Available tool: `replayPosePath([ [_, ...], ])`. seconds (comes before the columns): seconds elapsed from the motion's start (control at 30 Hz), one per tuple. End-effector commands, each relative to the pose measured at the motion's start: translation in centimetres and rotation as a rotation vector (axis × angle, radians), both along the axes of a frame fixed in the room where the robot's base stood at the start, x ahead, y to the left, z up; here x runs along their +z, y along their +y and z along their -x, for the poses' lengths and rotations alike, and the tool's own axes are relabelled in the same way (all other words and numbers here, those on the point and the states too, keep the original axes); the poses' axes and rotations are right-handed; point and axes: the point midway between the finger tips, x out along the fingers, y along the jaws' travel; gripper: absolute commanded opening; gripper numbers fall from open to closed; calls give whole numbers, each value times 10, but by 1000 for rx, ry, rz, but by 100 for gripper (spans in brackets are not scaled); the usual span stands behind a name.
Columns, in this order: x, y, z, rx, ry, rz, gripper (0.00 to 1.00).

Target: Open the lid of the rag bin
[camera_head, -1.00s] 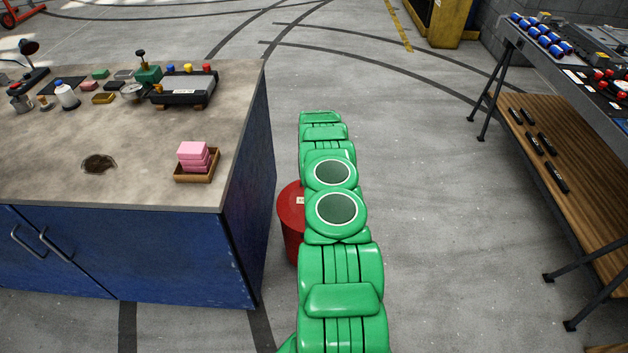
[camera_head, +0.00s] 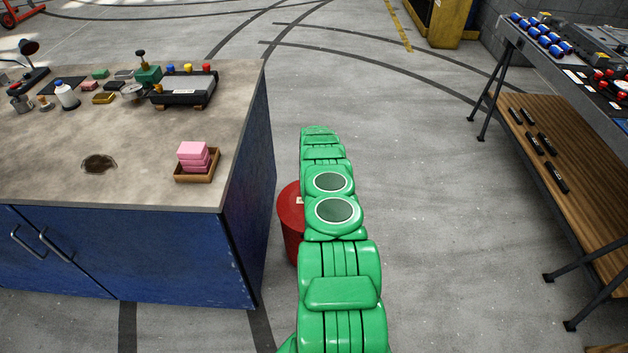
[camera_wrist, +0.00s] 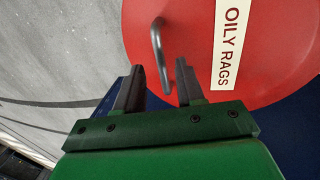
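The rag bin (camera_head: 291,222) is a red drum on the floor beside the blue cabinet, partly hidden behind my green arm in the head view. In the wrist view its round red lid (camera_wrist: 265,65) carries a white label reading "OILY RAGS". A grey bar handle (camera_wrist: 157,50) stands on the lid near its left edge. The lid looks shut. My gripper (camera_wrist: 158,78) is open, its two dark fingers apart. The handle's near end lies in the picture between the fingertips; I cannot tell whether they touch it. My gripper is hidden in the head view.
The blue cabinet (camera_head: 240,240) with a worktop stands close left of the bin. On the worktop are a wooden tray (camera_head: 197,174) with pink blocks and several tools. A bench with a wooden shelf (camera_head: 560,180) is at the right. The floor between is clear.

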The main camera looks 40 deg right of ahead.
Motion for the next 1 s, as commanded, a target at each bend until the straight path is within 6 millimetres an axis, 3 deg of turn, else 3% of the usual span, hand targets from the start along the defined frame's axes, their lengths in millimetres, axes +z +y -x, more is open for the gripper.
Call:
replayPosePath([
  [0.2, -14, -2, -2, 0, -1, 1, 38],
  [0.67, -20, -3, -3, 0, -1, 1, 38],
  [0.93, -20, -3, -3, 0, -1, 1, 0],
  [1.0, -20, -3, -3, 0, -1, 1, 0],
])
